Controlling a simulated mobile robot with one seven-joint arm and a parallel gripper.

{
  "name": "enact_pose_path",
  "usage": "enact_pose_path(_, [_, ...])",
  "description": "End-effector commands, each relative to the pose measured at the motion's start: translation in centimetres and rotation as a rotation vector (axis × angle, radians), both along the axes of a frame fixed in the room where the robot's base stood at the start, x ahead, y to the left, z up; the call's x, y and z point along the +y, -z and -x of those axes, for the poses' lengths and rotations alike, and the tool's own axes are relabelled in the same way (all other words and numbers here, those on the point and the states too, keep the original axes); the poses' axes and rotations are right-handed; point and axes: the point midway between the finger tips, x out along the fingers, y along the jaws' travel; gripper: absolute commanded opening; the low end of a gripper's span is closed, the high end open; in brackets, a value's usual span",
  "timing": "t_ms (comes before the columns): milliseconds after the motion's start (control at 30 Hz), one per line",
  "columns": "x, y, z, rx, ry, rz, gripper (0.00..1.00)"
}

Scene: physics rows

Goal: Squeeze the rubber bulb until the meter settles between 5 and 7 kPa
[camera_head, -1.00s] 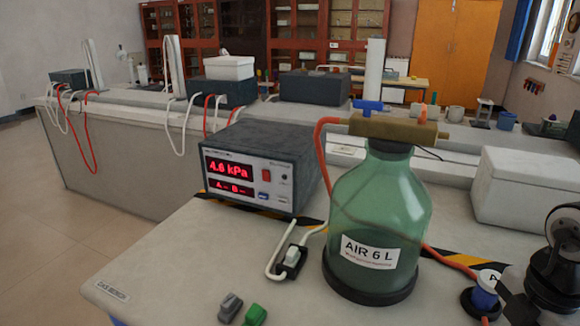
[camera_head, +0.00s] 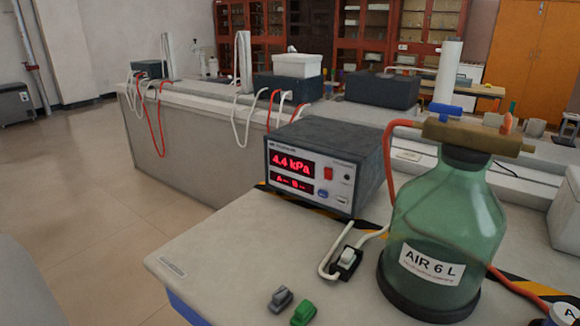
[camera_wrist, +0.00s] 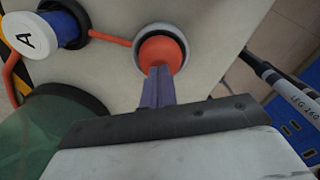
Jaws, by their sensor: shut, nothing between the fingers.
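The meter (camera_head: 325,165) stands on the bench, and its red display reads 4.4 kPa, with a second line that looks like "A-- B--". The orange-red rubber bulb (camera_wrist: 163,47) sits in a pale ring at the top middle of the wrist view. It is outside the head view. My gripper (camera_wrist: 160,72) shows only in the wrist view, its two fingers together with nothing between them. The fingertips overlap the bulb's lower edge in the picture; I cannot tell whether they touch it.
A green bottle (camera_head: 445,225) marked AIR 6 L stands right of the meter. A blue post with a white cap marked A (camera_wrist: 48,33) joins the bulb by a red tube (camera_wrist: 110,38). Grey (camera_head: 280,299) and green (camera_head: 303,313) clips lie at the bench's front.

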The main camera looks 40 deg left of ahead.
Motion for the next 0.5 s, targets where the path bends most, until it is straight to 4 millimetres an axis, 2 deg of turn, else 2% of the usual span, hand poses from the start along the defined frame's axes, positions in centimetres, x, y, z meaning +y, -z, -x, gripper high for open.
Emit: enact_pose_path(500, [0.0, 3.0, 0.0, 0.001, 0.0, 0.0, 0.0])
